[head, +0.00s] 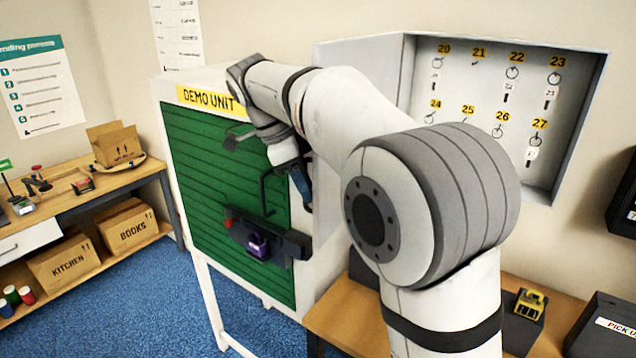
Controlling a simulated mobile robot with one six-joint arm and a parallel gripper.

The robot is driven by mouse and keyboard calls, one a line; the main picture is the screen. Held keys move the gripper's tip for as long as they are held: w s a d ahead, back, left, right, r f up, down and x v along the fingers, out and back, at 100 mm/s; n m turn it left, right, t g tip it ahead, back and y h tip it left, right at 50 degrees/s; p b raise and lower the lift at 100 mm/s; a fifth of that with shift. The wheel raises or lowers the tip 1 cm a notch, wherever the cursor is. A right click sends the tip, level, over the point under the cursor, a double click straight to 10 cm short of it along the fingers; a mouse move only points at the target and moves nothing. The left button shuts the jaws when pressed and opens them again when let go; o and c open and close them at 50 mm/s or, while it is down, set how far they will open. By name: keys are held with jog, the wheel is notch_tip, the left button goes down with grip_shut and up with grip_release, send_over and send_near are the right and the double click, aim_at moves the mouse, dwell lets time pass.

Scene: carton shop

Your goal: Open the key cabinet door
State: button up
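The key cabinet (580,135) is a shallow white box on the wall at the upper right. Its inside shows, with yellow number labels and several tagged keys on hooks. A white panel (350,55) stands at its left side; I cannot tell whether it is the door or a side wall, as my arm covers much of it. My gripper (303,195) is left of the cabinet, pointing down by the right edge of the demo unit. Its fingers are dark and small in view, so I cannot tell their opening or any contact.
The white demo unit (205,97) has a green slatted shutter (215,185) with a dark bar (265,236) and a purple piece (257,245) across it. A wooden bench (345,310) is below the cabinet. Shelves with cartons (125,227) stand left. Blue carpet (165,300) is clear.

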jog(key=v, duration=0.7)
jog(key=shift+a+r, duration=0.2)
jog(key=shift+r, duration=0.2)
